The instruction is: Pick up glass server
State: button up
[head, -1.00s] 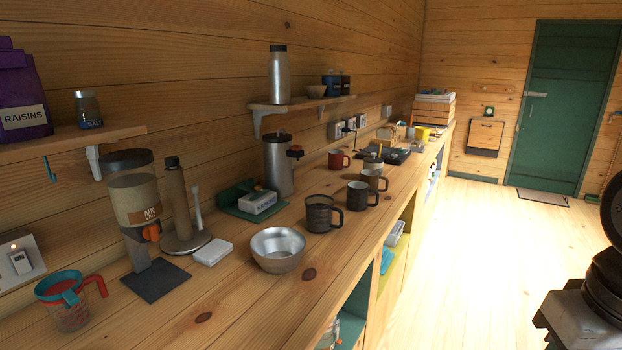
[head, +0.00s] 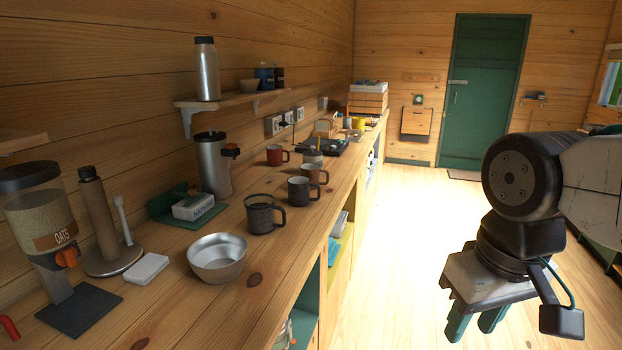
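I cannot surely make out a glass server. A small clear, glass-like thing (head: 285,336) shows partly in the open shelf under the counter, at the lower edge of the head view; the counter edge hides most of it. My gripper (head: 477,322) hangs over the floor at the lower right, well to the right of the counter and apart from everything on it. Its two teal fingers point down with a gap between them and nothing held.
The wooden counter (head: 190,312) runs along the left wall. On it stand an oats dispenser (head: 45,225), a metal bowl (head: 217,260), a dark mug (head: 260,215), more mugs and a steel canister (head: 213,165). The floor (head: 400,260) is clear toward the green door (head: 485,90).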

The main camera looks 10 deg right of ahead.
aim_at(259, 208)
jog(key=z, duration=0.2)
jog(key=k, duration=0.45)
jog(key=z, duration=1.1)
jog(key=i, duration=1.3)
jog(key=u, duration=0.85)
jog(key=i, duration=0.9)
jog(key=u, duration=1.1)
jog(key=i, duration=0.3)
jog(key=u, duration=0.2)
